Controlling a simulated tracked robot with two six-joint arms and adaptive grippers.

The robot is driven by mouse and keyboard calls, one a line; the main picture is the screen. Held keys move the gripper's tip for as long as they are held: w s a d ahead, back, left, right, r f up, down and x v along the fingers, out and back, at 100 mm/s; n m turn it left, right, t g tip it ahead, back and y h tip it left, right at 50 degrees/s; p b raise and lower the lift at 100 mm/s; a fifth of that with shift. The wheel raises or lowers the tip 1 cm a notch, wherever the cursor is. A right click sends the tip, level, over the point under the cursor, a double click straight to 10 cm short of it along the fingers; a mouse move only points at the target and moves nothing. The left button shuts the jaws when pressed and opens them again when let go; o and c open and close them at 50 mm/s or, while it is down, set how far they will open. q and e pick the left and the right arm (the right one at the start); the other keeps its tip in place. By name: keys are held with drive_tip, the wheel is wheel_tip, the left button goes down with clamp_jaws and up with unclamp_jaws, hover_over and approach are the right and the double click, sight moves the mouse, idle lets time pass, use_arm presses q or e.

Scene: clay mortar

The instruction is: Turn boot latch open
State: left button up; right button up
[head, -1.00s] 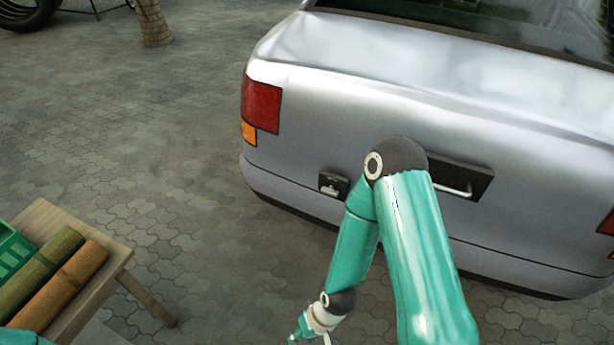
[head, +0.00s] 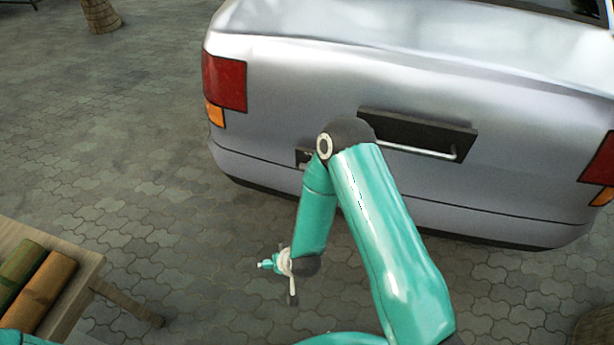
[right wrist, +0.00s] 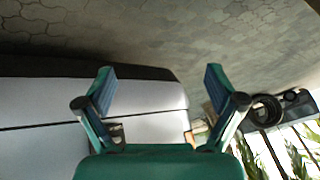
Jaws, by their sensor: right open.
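The silver car's boot (head: 270,100) fills the upper right of the head view. A small black boot latch (head: 302,157) sits low on its rear, left of the black plate recess, and my right arm partly covers it. My right gripper (head: 268,264) hangs below and left of the latch, apart from the car. In the right wrist view my right gripper (right wrist: 160,85) has its two fingers spread with nothing between them. The car body (right wrist: 90,115) lies beyond the fingers, on the left. My left gripper is out of view.
A black recessed plate with a silver bar (head: 420,135) is right of the latch. Open paving (head: 120,150) lies left of the car.

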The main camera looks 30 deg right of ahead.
drive_tip(key=w+d+f+m+t+h+b, duration=0.1)
drive_tip(key=w+d+f+t+h+b, duration=0.15)
drive_tip(key=w, duration=0.25)
drive_tip(key=w+d+f+m+t+h+b, duration=0.1)
drive_tip(key=w+d+h, duration=0.1)
drive_tip(key=w+d, duration=0.15)
use_arm(q)
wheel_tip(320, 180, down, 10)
drive_tip(key=b, duration=0.5)
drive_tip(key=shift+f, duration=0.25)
use_arm(e)
drive_tip(key=w+d+r+m+t+h, duration=0.2)
drive_tip(key=w+d+r+m+h, duration=0.1)
drive_tip(key=w+d+h, duration=0.7)
drive_tip(key=w+d+r, duration=0.1)
drive_tip(key=w+d, duration=0.3)
drive_tip(key=d, duration=0.4)
drive_tip(key=shift+d+r, duration=0.15)
drive_tip(key=shift+d, duration=0.05)
drive_tip(key=shift+c, duration=0.4)
drive_tip(key=shift+m+t, duration=0.25)
drive_tip(key=shift+m, duration=0.05)
drive_tip(key=c, duration=1.1)
